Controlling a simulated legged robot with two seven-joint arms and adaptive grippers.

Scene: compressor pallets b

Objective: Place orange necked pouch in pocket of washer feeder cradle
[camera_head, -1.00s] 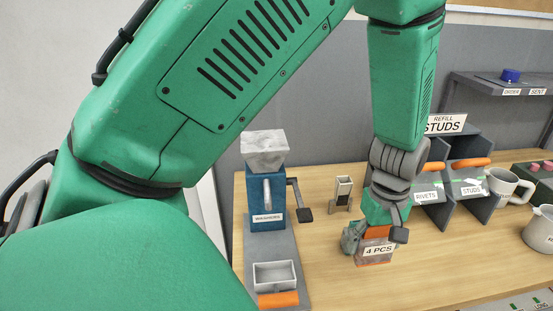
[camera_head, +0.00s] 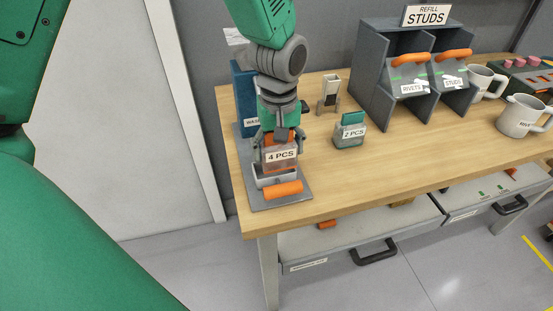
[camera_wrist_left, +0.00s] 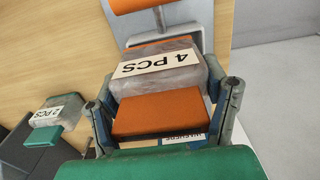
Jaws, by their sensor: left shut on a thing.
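The orange necked pouch (camera_head: 282,155), labelled 4 PCS, has a clear body and an orange neck. My left gripper (camera_head: 279,136) is shut on its orange neck and points down. The pouch is upright over the white pocket of the washer feeder cradle (camera_head: 262,181), and its lower part overlaps the pocket. I cannot tell whether it touches the bottom. In the left wrist view the pouch (camera_wrist_left: 165,75) shows between my left fingers (camera_wrist_left: 165,112), beyond its orange neck. The blue washer feeder (camera_head: 243,95) is partly hidden behind my arm. My right gripper is not in view.
Grey rivets and studs bins (camera_head: 372,85) and mugs (camera_head: 521,116) are farther right. The front table middle is clear.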

